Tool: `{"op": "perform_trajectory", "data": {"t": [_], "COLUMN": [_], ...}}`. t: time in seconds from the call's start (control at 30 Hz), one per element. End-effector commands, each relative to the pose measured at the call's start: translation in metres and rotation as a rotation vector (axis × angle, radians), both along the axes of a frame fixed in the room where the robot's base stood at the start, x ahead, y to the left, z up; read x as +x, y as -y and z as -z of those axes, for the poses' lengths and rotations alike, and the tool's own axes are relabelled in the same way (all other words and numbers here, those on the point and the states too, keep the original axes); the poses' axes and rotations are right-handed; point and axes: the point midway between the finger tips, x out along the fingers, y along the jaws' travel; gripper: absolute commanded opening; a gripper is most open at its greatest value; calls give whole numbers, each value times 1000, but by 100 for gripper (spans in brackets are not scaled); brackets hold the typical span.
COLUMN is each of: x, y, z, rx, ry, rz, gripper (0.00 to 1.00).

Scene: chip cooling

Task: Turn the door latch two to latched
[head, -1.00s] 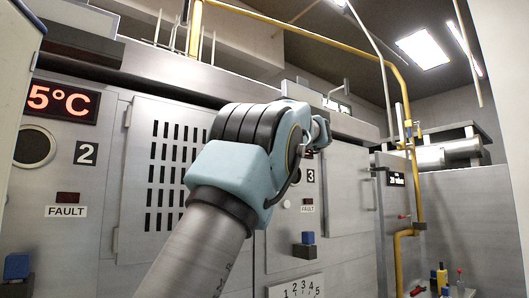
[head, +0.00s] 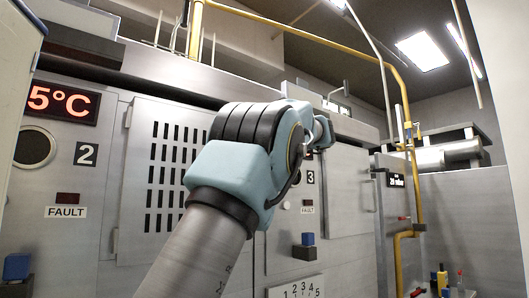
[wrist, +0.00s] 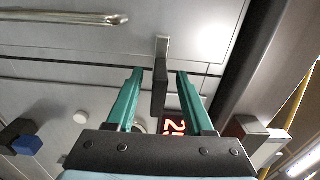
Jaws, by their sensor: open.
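In the wrist view a latch (wrist: 160,88) with a dark lever and a pale grey mount stands out from a grey panel. I cannot read a number on it, so I cannot tell for sure that it is latch two. My gripper (wrist: 160,73) is open, with one teal finger on each side of the lever. Gaps show between the lever and both fingers, and nothing is held. In the head view my arm hides the gripper and this latch.
In the wrist view, a metal bar handle (wrist: 70,17) lies upper left and a blue-and-black block (wrist: 25,140) lower left.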

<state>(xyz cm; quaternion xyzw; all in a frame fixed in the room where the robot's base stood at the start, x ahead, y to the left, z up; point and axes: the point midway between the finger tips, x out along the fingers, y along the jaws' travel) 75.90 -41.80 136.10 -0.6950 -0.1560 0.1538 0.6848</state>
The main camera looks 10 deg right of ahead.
Motion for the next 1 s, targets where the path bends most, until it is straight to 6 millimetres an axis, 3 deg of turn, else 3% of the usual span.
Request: {"op": "perform_trajectory", "data": {"t": [0.3, 0.5, 1.0], "x": [-56, -81, -88], "y": [27, 39, 41], "z": [2, 2, 1], "rx": [-1, -1, 0], "ry": [0, 0, -1], "rz": [3, 2, -1], "gripper": [52, 52, 52]}}
